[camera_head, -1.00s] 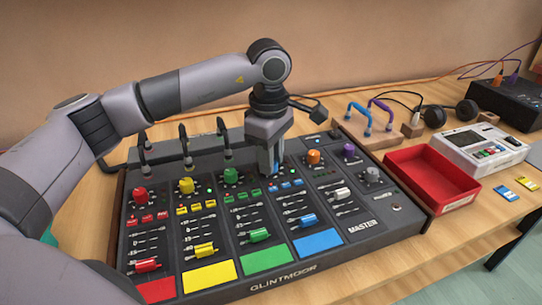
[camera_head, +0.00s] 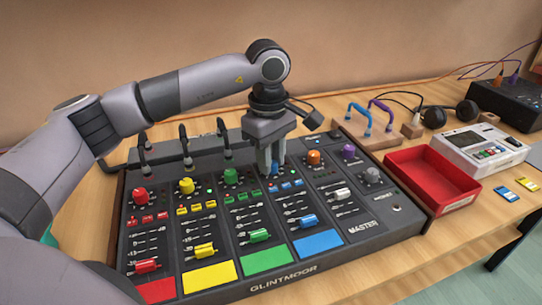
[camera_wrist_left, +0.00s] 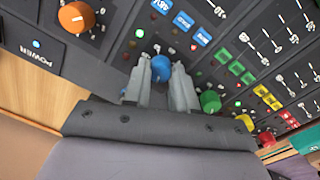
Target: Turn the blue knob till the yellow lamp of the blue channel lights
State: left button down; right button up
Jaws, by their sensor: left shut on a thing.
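My left gripper (camera_head: 271,168) points straight down at the blue channel of the black mixer (camera_head: 220,284). In the left wrist view its two fingers stand on either side of the blue knob (camera_wrist_left: 160,68), shut on it. In the head view the fingers hide most of the blue knob (camera_head: 275,170). The right gripper is not in view.
The green knob (camera_head: 231,176) and the orange knob (camera_head: 314,157) flank the blue one closely. Black bent stalks (camera_head: 223,138) rise behind the mixer. A red tray (camera_head: 460,203) and a white device (camera_head: 482,146) stand to the right.

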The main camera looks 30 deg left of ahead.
pick_arm(q)
jog(key=c, duration=0.9)
grip_release()
jog(key=shift+r, duration=0.1)
notch_tip(320, 180, up, 7)
jog(key=shift+s+r, duration=0.1)
jog(key=shift+s, duration=0.05)
